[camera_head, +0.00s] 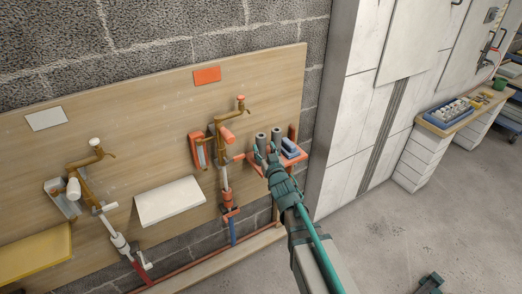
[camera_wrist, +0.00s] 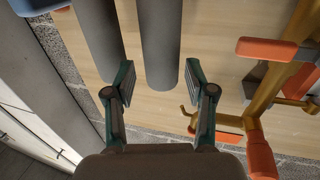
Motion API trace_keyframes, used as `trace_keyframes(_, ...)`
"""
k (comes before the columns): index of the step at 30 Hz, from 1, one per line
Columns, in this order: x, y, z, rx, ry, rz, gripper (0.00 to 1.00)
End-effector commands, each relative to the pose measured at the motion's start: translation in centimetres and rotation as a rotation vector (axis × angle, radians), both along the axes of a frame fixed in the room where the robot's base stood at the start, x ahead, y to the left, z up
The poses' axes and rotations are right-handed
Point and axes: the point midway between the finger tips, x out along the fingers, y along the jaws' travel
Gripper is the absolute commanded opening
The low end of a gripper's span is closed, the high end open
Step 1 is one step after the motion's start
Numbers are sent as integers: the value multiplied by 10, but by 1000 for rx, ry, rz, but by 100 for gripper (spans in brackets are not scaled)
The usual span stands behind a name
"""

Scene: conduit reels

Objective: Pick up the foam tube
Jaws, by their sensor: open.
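Two dark grey tubes, which look like foam, stand side by side on a small orange shelf (camera_head: 299,157) on the wooden board. In the head view the left tube (camera_head: 261,142) and the right tube (camera_head: 276,136) are just beyond my gripper (camera_head: 267,157). In the wrist view my gripper (camera_wrist: 161,78) is open and empty. One tube (camera_wrist: 160,40) lies in line with the gap between the fingers, and the other tube (camera_wrist: 97,35) is to the left, close to the left finger. I cannot tell whether either finger touches a tube.
A blue item (camera_head: 290,147) sits on the shelf right of the tubes. A brass pipe with orange parts (camera_head: 222,125) is mounted to the left, and shows at the right in the wrist view (camera_wrist: 265,85). A white panel (camera_head: 170,201) is further left.

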Motion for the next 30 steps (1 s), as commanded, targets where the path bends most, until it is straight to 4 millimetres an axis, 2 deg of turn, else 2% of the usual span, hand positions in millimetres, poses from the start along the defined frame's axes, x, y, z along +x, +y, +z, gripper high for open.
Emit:
trace_keyframes(1,9,4,0,0,-1,1,55)
trace_keyframes(7,34,14,1,-1,0,0,55)
trace_keyframes(16,38,16,1,-1,1,-1,55)
trace_keyframes(22,38,16,1,-1,1,-1,23)
trace_keyframes(30,38,16,1,-1,1,-1,22)
